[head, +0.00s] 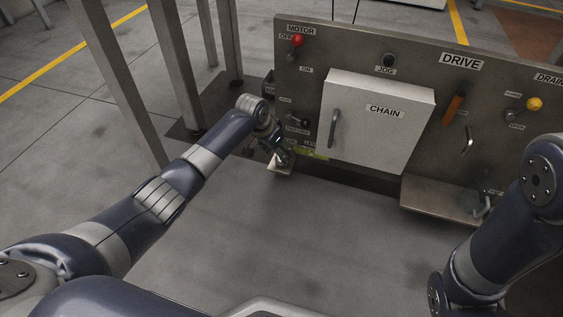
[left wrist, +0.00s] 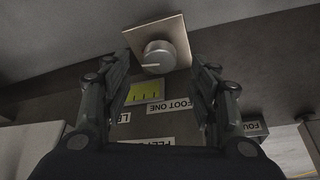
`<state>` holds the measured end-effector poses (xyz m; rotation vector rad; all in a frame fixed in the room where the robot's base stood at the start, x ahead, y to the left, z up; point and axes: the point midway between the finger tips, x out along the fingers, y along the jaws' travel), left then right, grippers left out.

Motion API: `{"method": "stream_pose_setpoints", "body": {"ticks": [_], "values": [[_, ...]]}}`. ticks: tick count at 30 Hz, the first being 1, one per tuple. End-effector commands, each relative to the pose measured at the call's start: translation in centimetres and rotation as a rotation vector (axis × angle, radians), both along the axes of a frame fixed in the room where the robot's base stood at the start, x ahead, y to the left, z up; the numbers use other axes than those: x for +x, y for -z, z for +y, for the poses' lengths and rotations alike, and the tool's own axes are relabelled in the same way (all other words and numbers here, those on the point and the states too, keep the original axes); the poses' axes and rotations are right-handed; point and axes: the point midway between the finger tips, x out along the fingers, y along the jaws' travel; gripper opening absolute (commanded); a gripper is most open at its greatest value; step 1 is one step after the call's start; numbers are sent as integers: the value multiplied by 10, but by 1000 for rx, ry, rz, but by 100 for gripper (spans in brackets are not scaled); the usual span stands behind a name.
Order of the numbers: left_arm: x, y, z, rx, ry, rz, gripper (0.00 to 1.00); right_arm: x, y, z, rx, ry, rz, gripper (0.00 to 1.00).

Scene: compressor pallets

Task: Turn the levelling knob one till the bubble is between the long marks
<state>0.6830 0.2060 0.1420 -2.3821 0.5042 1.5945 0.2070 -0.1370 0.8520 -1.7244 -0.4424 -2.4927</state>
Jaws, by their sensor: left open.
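The levelling knob (left wrist: 158,54) is a round grey knob with a pale pointer line, on a square beige plate (left wrist: 135,37). The yellow-green level (left wrist: 145,92) with dark marks lies beside it, above the FOOT ONE label (left wrist: 170,106). The bubble's place is too small to tell. My left gripper (left wrist: 160,65) is open, its fingers at either side of the knob and level, with visible gaps to the knob. In the head view my left gripper (head: 284,154) is low at the panel's left end and hides the knob. My right gripper does not show.
A shelf (head: 435,198) juts out low at right. Posts (head: 180,75) stand at left. The floor in front is clear.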

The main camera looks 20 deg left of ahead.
Motion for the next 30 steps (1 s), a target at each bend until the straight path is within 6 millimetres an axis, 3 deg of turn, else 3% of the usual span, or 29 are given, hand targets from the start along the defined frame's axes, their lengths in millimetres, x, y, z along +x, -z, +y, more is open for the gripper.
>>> {"method": "stream_pose_setpoints", "body": {"ticks": [1,9,22,23,28,30], "values": [[3,13,-2,0,0,-1,55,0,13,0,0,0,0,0],[13,35,-6,0,2,-1,55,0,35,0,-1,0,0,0],[15,38,-7,0,1,-1,55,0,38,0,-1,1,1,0],[15,38,-7,0,1,-1,53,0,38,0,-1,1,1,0],[15,39,-7,0,1,-1,14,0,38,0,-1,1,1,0],[15,39,-7,0,1,-1,11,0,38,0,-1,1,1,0]]}}
